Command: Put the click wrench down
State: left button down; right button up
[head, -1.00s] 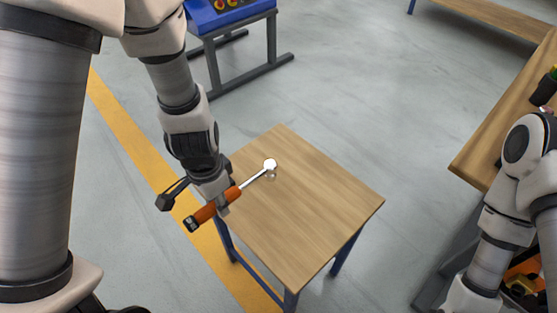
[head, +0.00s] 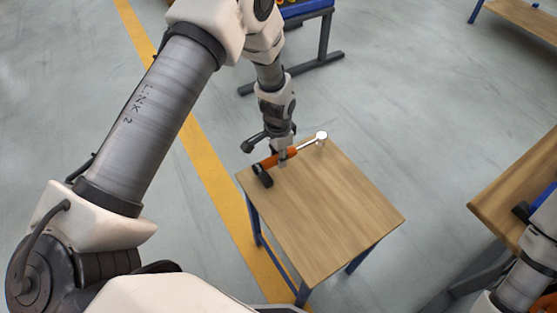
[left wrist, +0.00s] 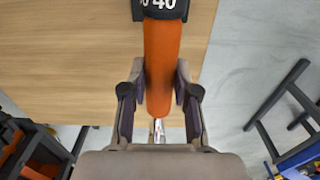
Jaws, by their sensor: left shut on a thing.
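The click wrench has an orange handle (head: 270,162), a dark handle end and a bright metal shaft with a round head (head: 321,136). My left gripper (head: 283,160) is shut on the handle. The wrench lies across the far left part of the small wooden table (head: 330,215), its head near the far edge. I cannot tell whether it touches the top. In the left wrist view the orange handle (left wrist: 162,62) runs between the fingers of my left gripper (left wrist: 160,108), and the marked dark end is at the top. My right gripper is out of view.
Most of the small table's top is clear. A blue machine on a dark stand (head: 320,40) is behind it. Another wooden bench (head: 500,195) is at the right. A yellow line (head: 205,150) crosses the grey floor.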

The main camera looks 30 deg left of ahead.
pick_arm(q)
notch_tip(320, 180, down, 3)
jog(key=shift+s+r, duration=0.1)
jog(key=shift+r, duration=0.05)
jog(key=shift+f, duration=0.3)
jog(key=c, duration=0.9)
grip_release()
notch_tip(320, 180, up, 12)
jog(key=shift+r, duration=0.2)
